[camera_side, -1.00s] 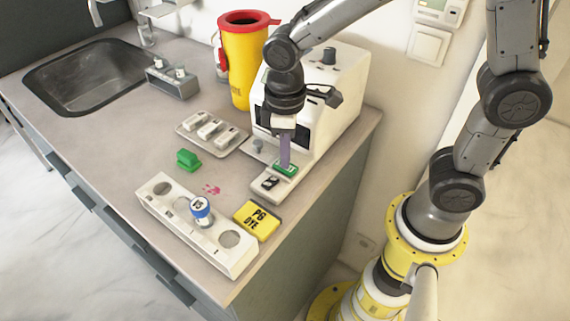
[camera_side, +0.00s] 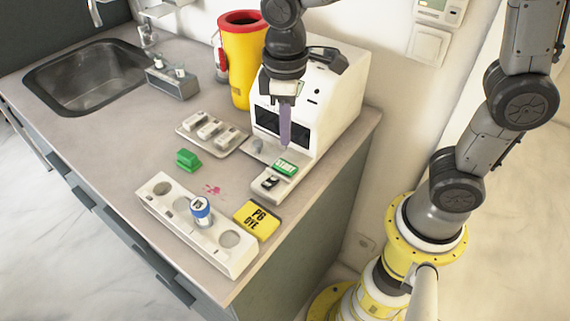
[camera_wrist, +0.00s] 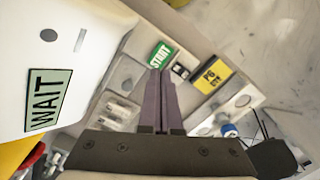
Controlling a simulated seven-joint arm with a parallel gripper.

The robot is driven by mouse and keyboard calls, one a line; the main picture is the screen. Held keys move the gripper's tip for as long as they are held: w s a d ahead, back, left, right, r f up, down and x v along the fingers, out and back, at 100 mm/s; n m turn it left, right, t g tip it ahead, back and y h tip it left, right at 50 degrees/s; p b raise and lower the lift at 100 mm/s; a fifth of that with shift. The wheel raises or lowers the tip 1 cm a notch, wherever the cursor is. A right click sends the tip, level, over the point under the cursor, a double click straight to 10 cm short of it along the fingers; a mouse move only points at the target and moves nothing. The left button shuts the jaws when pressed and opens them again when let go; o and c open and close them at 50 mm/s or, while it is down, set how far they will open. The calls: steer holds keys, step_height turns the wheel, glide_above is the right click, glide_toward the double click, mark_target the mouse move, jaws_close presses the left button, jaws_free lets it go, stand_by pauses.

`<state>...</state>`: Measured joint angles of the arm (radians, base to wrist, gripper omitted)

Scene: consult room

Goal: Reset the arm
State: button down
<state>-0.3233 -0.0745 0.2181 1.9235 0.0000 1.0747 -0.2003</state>
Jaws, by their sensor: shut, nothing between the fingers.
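My gripper (camera_side: 285,143) is shut and empty, its purple fingers pointing down just above the green START button (camera_side: 286,167) on the front ledge of the white machine (camera_side: 330,110). A small gap shows between the fingertips and the button. In the wrist view the shut fingers (camera_wrist: 160,78) reach toward the START button (camera_wrist: 161,55). The machine's display (camera_wrist: 48,100) reads WAIT there.
A white rack (camera_side: 235,262) holds a blue-capped vial (camera_side: 201,210).

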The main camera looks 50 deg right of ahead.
steer(key=s+d+r+m+t, duration=0.4)
steer(key=s+d, duration=0.5)
steer(key=s, duration=0.4)
steer(key=shift+d+m+t, duration=0.4)
steer(key=shift+m+t, duration=0.4)
steer(key=shift+m, duration=0.2)
steer(key=shift+r, duration=0.15)
